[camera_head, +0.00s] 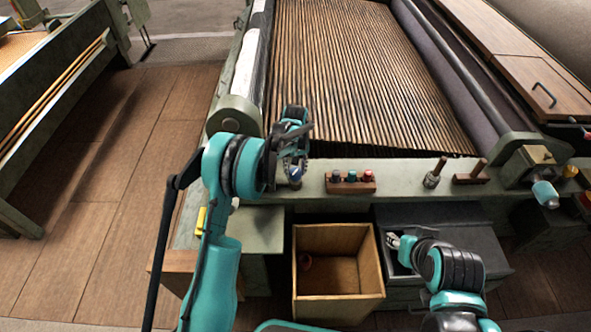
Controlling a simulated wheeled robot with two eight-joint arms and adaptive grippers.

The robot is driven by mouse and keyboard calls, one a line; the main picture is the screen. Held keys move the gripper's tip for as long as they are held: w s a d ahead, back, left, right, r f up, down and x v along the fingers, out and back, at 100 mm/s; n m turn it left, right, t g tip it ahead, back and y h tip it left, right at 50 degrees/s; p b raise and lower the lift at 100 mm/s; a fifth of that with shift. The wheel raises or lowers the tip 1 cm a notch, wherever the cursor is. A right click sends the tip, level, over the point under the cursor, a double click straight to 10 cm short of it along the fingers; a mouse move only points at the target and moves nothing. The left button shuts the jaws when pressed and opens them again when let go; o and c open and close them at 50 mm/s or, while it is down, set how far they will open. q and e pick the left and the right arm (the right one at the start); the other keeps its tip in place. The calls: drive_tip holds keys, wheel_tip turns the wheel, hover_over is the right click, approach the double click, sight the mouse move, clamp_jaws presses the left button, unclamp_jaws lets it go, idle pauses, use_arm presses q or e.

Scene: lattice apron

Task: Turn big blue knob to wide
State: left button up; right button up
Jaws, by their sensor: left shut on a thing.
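The big blue knob (296,174) is on the left part of the machine's green front ledge, mostly hidden by my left gripper. My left gripper (296,170) reaches down over it and is shut on it. Which way the knob points, and any marks around it, cannot be made out. My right gripper (391,241) is low at the front, over the dark grey box, away from the knob. Its fingers are too small to tell open from shut.
A wooden block with several coloured buttons (351,182) sits right of the knob. A metal lever (435,173) and a wooden-handled piece (472,175) stand farther right. Below are an open wooden bin (340,299) and the dark grey box (440,214). Slats (350,75) lie behind.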

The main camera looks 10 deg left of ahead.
sight(295, 172)
use_arm(q)
drive_tip(key=n, duration=0.6)
idle(0.6)
drive_tip(key=o, duration=1.2)
drive_tip(key=shift+c, duration=0.2)
wheel_tip(295, 172, up, 12)
